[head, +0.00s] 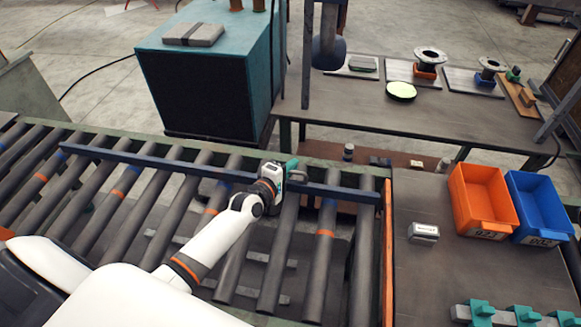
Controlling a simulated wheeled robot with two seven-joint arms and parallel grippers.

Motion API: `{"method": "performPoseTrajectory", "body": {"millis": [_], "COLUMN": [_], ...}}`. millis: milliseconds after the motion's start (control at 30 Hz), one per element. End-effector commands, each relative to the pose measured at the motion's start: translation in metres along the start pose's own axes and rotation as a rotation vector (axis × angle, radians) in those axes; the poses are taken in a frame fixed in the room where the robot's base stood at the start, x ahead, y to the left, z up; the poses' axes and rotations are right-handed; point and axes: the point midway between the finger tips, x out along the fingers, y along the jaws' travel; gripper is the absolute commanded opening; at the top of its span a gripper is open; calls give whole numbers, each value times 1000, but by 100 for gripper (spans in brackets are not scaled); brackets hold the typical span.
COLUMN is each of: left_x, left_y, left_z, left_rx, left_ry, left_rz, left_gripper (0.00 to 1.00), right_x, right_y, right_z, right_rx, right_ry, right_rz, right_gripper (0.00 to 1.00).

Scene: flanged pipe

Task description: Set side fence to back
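The side fence (160,162) is a long dark blue bar lying across the rollers near the far side of the conveyor. It runs from the upper left to the orange end strip at the right. My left gripper (290,174) is at the fence, right of its middle, and covers a short stretch of it. A small teal part and a pale part show at the fingertips. The gripper's body hides whether the fingers close on anything. My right gripper is not in view.
The roller conveyor (140,195) has grey rollers with orange and blue bands. A teal cabinet (215,90) stands behind it. At the right, a table (440,270) holds an orange bin (482,200), a blue bin (540,207) and a small grey box (424,232). A workbench (350,105) stands behind.

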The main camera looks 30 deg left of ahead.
Motion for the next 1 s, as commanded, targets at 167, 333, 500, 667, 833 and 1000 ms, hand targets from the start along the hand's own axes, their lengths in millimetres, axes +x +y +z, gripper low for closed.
{"method": "performPoseTrajectory", "body": {"millis": [167, 333, 500, 667, 833, 1000], "left_x": [0, 2, 32, 66, 85, 87], "left_y": [0, 1, 0, -8, -16, -18], "left_z": [0, 1, 13, 28, 36, 37], "left_rx": [0, 0, 3, 2, 0, 0], "left_ry": [0, 0, -1, -2, -1, 0], "left_rz": [0, 0, -5, -6, -2, 1], "left_gripper": [0, 0, 0, 0, 0, 0], "right_x": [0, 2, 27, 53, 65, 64], "right_y": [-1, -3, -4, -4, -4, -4], "right_z": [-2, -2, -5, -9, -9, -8], "right_rx": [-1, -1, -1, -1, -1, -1], "right_ry": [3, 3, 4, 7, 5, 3], "right_rz": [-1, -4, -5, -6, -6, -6], "right_gripper": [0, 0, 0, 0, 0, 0]}}
